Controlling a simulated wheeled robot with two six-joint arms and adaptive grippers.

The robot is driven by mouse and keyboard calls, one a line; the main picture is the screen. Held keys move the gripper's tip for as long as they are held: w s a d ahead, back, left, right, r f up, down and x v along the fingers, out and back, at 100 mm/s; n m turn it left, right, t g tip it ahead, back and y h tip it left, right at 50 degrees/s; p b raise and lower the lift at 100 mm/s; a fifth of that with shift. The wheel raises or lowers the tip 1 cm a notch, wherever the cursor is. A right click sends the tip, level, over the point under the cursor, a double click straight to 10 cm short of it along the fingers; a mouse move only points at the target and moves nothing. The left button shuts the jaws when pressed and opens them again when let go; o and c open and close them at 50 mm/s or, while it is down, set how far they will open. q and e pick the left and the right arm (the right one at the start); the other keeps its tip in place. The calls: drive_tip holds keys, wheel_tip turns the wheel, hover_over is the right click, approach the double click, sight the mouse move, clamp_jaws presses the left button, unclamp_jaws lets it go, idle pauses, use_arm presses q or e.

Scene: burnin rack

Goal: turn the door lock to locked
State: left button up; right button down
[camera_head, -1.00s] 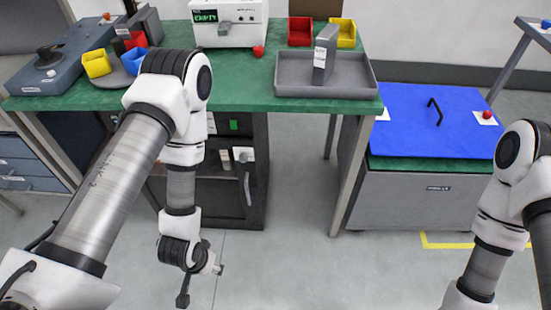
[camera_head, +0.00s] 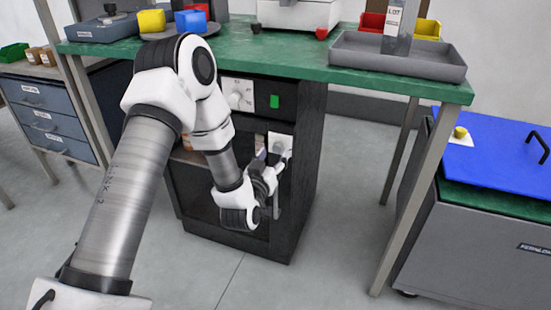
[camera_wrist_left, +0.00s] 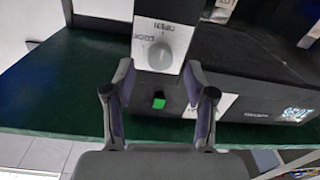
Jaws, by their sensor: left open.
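The door lock is a grey round knob on a white plate (camera_head: 281,144), at the upper right of the dark cabinet door (camera_head: 232,205) under the bench. In the left wrist view, the lock knob (camera_wrist_left: 159,55) faces me on its white plate with small lettering. Which way the knob points is too small to tell. My left gripper (camera_head: 272,178) is in front of the door near the lock. In the wrist view its two fingers (camera_wrist_left: 158,72) are spread, with the knob showing between and beyond the tips; contact is not visible. My right gripper is out of view.
A vertical door handle (camera_head: 278,200) is just below the lock, close to my gripper. A white dial panel (camera_head: 238,94) and a green indicator (camera_head: 274,101) sit above the door. The green bench top (camera_head: 300,55) overhangs the cabinet.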

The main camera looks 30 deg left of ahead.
sight(278, 147)
use_arm(q)
drive_tip(key=shift+x, duration=1.2)
drive_tip(key=shift+c, duration=0.4)
clamp_jaws()
